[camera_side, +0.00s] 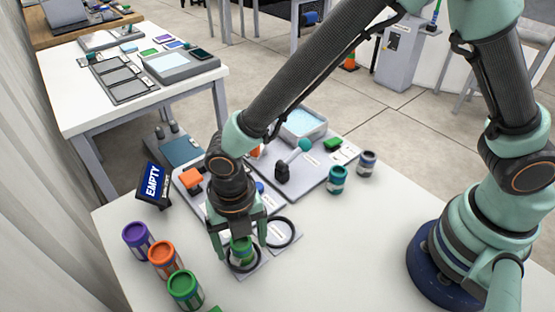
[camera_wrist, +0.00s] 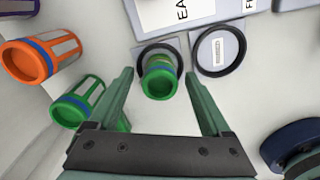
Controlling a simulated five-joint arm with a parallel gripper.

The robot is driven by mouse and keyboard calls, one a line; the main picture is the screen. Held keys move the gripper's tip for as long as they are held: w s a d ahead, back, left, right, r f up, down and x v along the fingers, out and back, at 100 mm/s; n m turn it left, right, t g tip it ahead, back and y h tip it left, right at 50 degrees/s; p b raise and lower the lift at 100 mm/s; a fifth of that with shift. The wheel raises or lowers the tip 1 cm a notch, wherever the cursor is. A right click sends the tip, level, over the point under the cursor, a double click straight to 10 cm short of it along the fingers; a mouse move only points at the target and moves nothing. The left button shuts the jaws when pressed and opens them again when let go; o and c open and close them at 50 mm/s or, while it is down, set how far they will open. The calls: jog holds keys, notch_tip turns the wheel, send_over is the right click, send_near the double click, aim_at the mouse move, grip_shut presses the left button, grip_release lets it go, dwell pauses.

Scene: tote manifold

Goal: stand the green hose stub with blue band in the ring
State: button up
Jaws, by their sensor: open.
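The green hose stub with a blue band (camera_wrist: 160,77) stands upright, its base within a black ring (camera_wrist: 142,50). In the side view the stub (camera_side: 241,249) shows between my gripper's fingers, with the ring (camera_side: 243,270) around its foot. My gripper (camera_side: 238,246) points down over the stub. It is open, and in the wrist view its fingers (camera_wrist: 159,72) stand on either side of the stub with a gap on both sides. A second, empty black ring (camera_wrist: 220,50) lies beside the first; it also shows in the side view (camera_side: 281,232).
Purple (camera_side: 138,238), orange (camera_side: 165,258) and green (camera_side: 185,290) canisters stand at the left front. An EMPTY sign (camera_side: 153,185) is behind them. Teal (camera_side: 338,179) and grey (camera_side: 367,163) canisters stand to the right.

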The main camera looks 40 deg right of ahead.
aim_at(240, 241)
notch_tip(240, 241, up, 12)
jog(key=f, duration=0.1)
jog(key=w+d+r+m+t+y, duration=0.1)
jog(key=w+d+r+m, duration=0.1)
jog(key=d+r+m, duration=0.35)
jog(key=w+d+r+m+t, duration=0.1)
jog(key=w+d+r+m, duration=0.15)
jog(key=d+m, duration=0.65)
jog(key=s+d+r+m+t, duration=0.1)
jog(key=s+d+m, duration=0.1)
jog(key=d+m, duration=0.5)
jog(key=s+d+r+m+t+h, duration=0.1)
jog(key=s+d+r+m+t, duration=0.1)
jog(key=d+m, duration=0.5)
jog(key=shift+s+m+t, duration=0.25)
jog(key=shift+m+t, duration=0.05)
jog(key=shift+m, duration=1.45)
jog(key=shift+r, duration=0.1)
